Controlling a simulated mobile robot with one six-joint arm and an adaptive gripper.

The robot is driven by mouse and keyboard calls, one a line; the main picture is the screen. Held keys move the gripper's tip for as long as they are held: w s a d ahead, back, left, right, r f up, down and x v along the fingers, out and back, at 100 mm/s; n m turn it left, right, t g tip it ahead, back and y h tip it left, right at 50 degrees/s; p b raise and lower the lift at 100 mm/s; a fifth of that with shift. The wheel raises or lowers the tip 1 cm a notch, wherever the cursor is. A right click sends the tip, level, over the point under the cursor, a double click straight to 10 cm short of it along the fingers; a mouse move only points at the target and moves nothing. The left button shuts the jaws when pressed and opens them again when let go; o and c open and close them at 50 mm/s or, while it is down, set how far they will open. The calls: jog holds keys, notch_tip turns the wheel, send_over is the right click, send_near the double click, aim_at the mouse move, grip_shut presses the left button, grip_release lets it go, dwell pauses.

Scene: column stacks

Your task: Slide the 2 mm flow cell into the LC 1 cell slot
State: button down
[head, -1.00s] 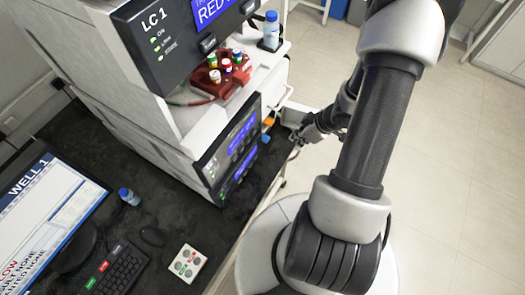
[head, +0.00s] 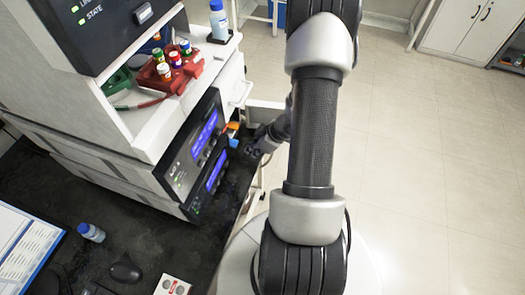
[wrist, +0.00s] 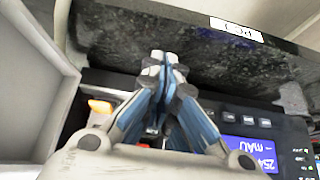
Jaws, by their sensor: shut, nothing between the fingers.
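My gripper (wrist: 160,62) is shut and empty in the wrist view, its fingertips together in front of a dark speckled surface. In the head view my gripper (head: 254,147) is small and dark, just right of the instrument stack. An orange piece (head: 233,126) sticks out at the right side of the detector fronts, with a blue piece just below it. The orange piece (wrist: 100,106) also shows left of the fingers in the wrist view. I cannot tell whether either is the 2 mm flow cell. The cell slot is not clearly visible. A detector screen (wrist: 247,152) reads 254 mAU, upside down.
Two dark modules with blue screens (head: 205,133) face right. A red rack (head: 168,72) with capped vials and a bottle (head: 219,20) stand above. A white label (wrist: 236,30) is on the dark surface. Floor (head: 430,170) at right is clear.

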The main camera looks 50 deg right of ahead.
jog(key=shift+w+a+r, duration=0.1)
jog(key=shift+w+a, duration=0.2)
jog(key=shift+w, duration=0.35)
jog(key=shift+w+a+r, duration=0.1)
jog(key=shift+w+a, duration=0.15)
jog(key=shift+w, duration=0.4)
jog(key=shift+w+a+r, duration=0.1)
jog(key=shift+w+a, duration=0.05)
jog(key=shift+w, duration=0.25)
jog(key=shift+w+a+p, duration=0.2)
jog(key=shift+w+p, duration=0.2)
jog(key=shift+w, duration=0.1)
jog(key=shift+w+a+p, duration=0.15)
jog(key=shift+w+p, duration=0.2)
jog(key=shift+w, duration=0.1)
